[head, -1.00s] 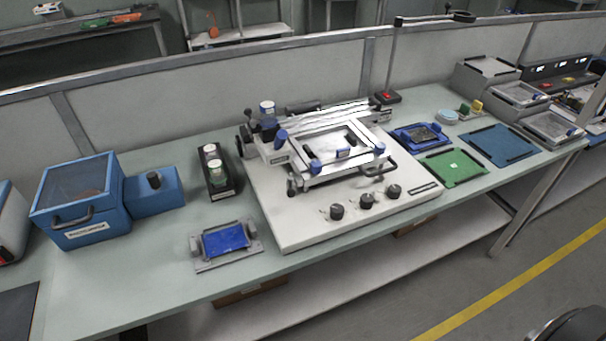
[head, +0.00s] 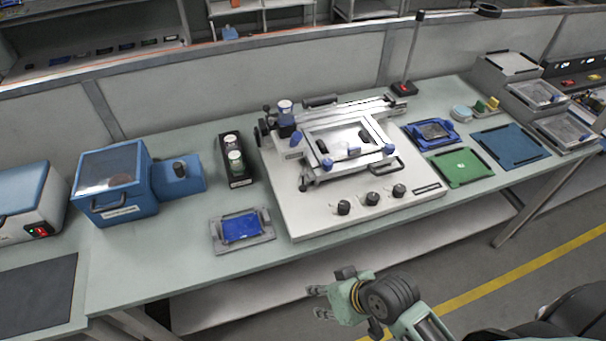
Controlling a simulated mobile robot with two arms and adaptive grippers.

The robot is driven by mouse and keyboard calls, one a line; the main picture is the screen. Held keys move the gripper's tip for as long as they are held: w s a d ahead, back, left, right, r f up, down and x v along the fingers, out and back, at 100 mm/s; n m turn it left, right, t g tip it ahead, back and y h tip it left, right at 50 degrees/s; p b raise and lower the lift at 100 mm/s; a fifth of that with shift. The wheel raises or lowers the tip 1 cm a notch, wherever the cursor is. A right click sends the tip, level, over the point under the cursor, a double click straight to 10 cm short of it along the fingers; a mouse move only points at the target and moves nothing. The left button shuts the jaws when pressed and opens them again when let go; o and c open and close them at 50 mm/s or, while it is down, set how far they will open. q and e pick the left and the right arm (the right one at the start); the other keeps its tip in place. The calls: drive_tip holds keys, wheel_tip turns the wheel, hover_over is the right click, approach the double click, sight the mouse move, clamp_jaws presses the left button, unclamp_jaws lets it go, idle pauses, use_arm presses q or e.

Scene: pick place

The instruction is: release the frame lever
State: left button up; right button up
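The white screen-printing machine (head: 425,200) stands mid-table with its tilted metal frame (head: 372,166) on top. Blue knobs (head: 327,163) sit along the frame's front edge. A dark handle (head: 386,167) shows at the frame's right side. Which part is the frame lever, I cannot tell for sure. My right gripper (head: 318,302) is in front of and below the table's front edge, pointing left. Its two fingers are apart with nothing between them. It is well away from the frame. My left gripper is out of view.
A grey fixture with a blue plate (head: 242,227) lies front left of the machine. A black holder with jars (head: 235,162) and a blue box (head: 114,182) stand further left. Green (head: 460,168) and blue mats (head: 511,146) lie to the right. A tall post (head: 412,55) rises behind.

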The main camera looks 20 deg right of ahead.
drive_tip(key=w+a+r+m+t+y, duration=0.1)
drive_tip(key=w+a+r+t+y, duration=0.1)
drive_tip(key=w+a+r+y, duration=0.35)
drive_tip(key=m+t+h+p, duration=0.1)
drive_tip(key=m+t+h, duration=0.1)
drive_tip(key=m+t, duration=0.75)
approach(304, 185)
drive_tip(key=w+m+g, duration=0.1)
drive_tip(key=w, duration=0.1)
drive_tip(key=w+m+g, duration=0.2)
drive_tip(key=shift+a+r, duration=0.15)
drive_tip(key=shift+a, duration=0.1)
drive_tip(key=shift+w+d, duration=0.1)
drive_tip(key=shift+w, duration=0.1)
drive_tip(key=p+x, duration=0.1)
drive_tip(key=x, duration=0.6)
drive_tip(key=shift+w+a, duration=0.1)
drive_tip(key=shift+a, duration=0.1)
